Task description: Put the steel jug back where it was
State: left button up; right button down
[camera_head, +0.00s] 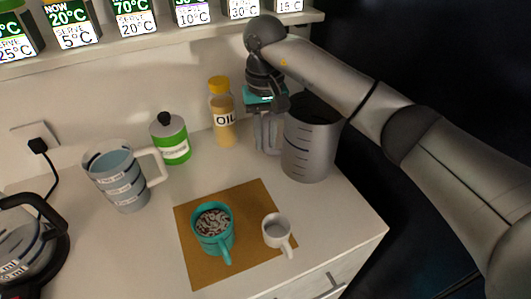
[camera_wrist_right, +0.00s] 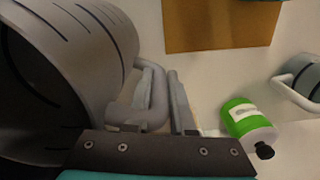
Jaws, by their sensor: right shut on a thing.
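The steel jug (camera_head: 308,152) is a grey cylinder with dark level marks, upright at the back right of the counter (camera_head: 335,215). My right gripper (camera_head: 268,133) is shut on its handle, at the jug's left side. In the right wrist view the jug (camera_wrist_right: 75,50) fills the left, its dark open mouth towards the camera. There its handle (camera_wrist_right: 150,98) lies at the fingers of my right gripper (camera_wrist_right: 172,100). I cannot tell whether the jug's base touches the counter. My left gripper is not in view.
A yellow-capped oil bottle (camera_head: 223,115) and a green jar (camera_head: 171,140) stand left of my gripper. A measuring jug (camera_head: 122,180) and kettle (camera_head: 30,245) are farther left. A brown mat (camera_head: 250,198) bears a teal mug (camera_head: 212,235) and white cup (camera_head: 277,230). A shelf (camera_head: 150,40) holds several displays.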

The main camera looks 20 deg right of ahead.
aim_at(265, 152)
jog(key=shift+f, duration=2.15)
jog(key=shift+f+b, duration=0.1)
jog(key=shift+b, duration=0.25)
jog(key=c, duration=0.8)
grip_release()
jog(key=shift+f, duration=0.1)
jog(key=shift+o, duration=0.2)
jog(key=shift+r, duration=0.2)
notch_tip(265, 152, up, 12)
jog(key=shift+f+p, duration=0.1)
jog(key=shift+p, duration=0.65)
